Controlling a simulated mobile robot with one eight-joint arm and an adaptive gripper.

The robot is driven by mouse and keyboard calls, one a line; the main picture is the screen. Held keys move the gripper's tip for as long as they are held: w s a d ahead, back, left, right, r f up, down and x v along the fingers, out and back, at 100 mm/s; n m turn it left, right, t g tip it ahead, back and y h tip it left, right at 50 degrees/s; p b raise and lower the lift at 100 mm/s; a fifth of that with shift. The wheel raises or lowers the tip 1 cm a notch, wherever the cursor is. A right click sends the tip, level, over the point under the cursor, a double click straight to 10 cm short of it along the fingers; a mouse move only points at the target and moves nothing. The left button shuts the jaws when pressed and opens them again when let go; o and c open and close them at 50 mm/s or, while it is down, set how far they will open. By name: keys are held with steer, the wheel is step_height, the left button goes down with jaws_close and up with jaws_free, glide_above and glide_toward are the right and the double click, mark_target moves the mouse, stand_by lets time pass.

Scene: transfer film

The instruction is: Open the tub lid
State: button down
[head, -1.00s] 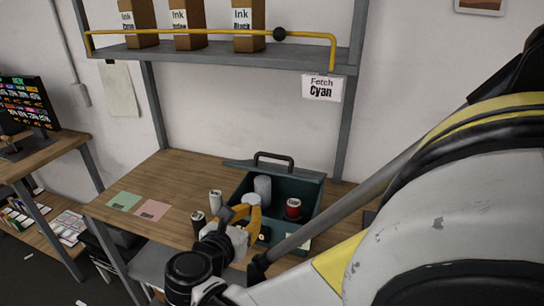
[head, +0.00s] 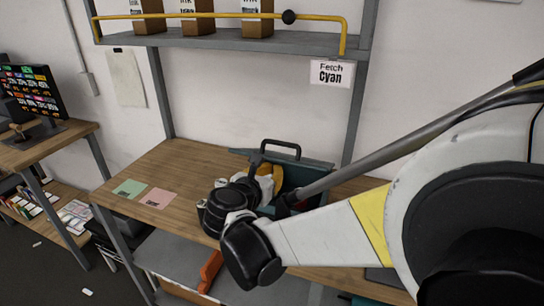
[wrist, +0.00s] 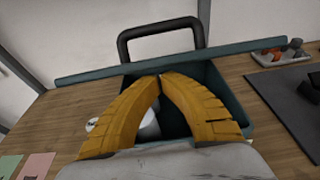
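The dark teal tub (head: 307,174) stands on the wooden table in the head view, largely hidden behind my arm. Its lid (head: 318,161), with a black handle (head: 282,144), is at the tub's back; the tub's top is uncovered. In the wrist view the lid (wrist: 90,76) shows as a long edge with the handle (wrist: 160,32) rising beyond it. My gripper (wrist: 161,75) is over the tub, its yellow fingers curved together with tips meeting and nothing seen between them. The fingertips appear just in front of the lid; contact cannot be told. A pale can (wrist: 150,126) shows behind the fingers inside the tub.
Green (head: 130,189) and pink (head: 158,197) cards lie on the table's left. A shelf with ink boxes (head: 257,18) and a "Fetch Cyan" sign (head: 331,74) is above. In the wrist view, a tray of small items (wrist: 284,54) and a dark mat (wrist: 290,95) lie right.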

mark_target(274, 159)
steer(key=shift+r, duration=0.1)
steer(key=shift+w+d+r+p, duration=0.1)
steer(key=shift+w+r+p, duration=0.25)
steer(key=shift+r+p, duration=0.25)
steer(key=shift+w+d+r+p, duration=0.1)
steer(key=shift+w+r+p, duration=0.25)
steer(key=shift+r, duration=0.3)
steer(key=w+r+p, duration=0.1)
steer(key=r+p, duration=0.1)
steer(key=w+d+r+g+p, duration=0.1)
steer(key=r+p, duration=0.1)
steer(key=w+r+g+p, duration=0.1)
steer(key=w+r+p, duration=0.1)
steer(key=shift+w+d+r+y+p, duration=0.1)
steer(key=shift+d+r+y+p, duration=0.1)
steer(key=shift+d+y+p, duration=0.15)
steer(key=w+d+r+g+y+p, duration=0.1)
steer(key=w+d+r+g+p, duration=0.1)
steer(key=w+p, duration=0.3)
steer(key=shift+w+d+r+g+p, duration=0.35)
steer(key=shift+w+r+g, duration=0.4)
steer(key=shift+w, duration=0.8)
